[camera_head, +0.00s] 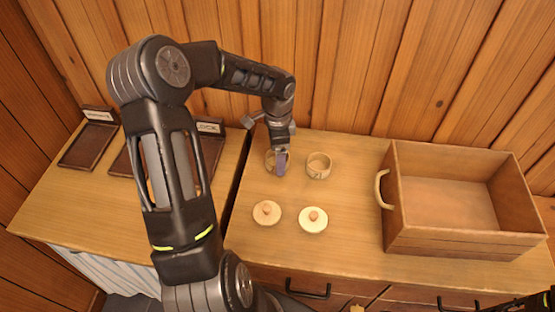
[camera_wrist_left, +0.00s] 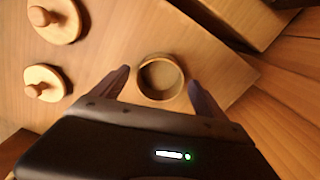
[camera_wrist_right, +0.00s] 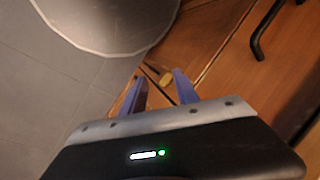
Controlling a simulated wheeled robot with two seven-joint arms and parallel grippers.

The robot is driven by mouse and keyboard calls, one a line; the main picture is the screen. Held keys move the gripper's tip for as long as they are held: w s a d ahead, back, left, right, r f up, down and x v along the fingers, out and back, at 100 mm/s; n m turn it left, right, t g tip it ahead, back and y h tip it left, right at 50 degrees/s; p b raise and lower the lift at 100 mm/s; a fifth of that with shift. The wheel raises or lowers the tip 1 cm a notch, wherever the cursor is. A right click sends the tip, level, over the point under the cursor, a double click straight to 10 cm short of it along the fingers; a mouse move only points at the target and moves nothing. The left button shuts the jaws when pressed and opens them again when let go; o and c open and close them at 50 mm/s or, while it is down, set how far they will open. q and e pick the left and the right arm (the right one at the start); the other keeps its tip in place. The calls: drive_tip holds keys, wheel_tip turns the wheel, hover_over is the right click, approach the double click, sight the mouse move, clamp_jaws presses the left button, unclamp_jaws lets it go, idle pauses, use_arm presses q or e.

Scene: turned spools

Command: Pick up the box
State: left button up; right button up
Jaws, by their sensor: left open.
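Two round knobbed lids (camera_head: 267,219) (camera_head: 313,227) lie in front. My right gripper (camera_wrist_right: 159,76) is open and empty near drawer fronts, away from the boxes.
A large open wooden crate (camera_head: 445,246) with a side handle (camera_head: 379,190) stands at the right. Dark trays (camera_head: 90,144) lie on the left-hand cabinet, past a narrow gap. A plank wall (camera_head: 345,70) closes the back. Free room lies around the lids.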

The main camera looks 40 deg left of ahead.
use_arm(q)
drive_tip(key=shift+f, duration=0.75)
drive_tip(key=c, duration=1.4)
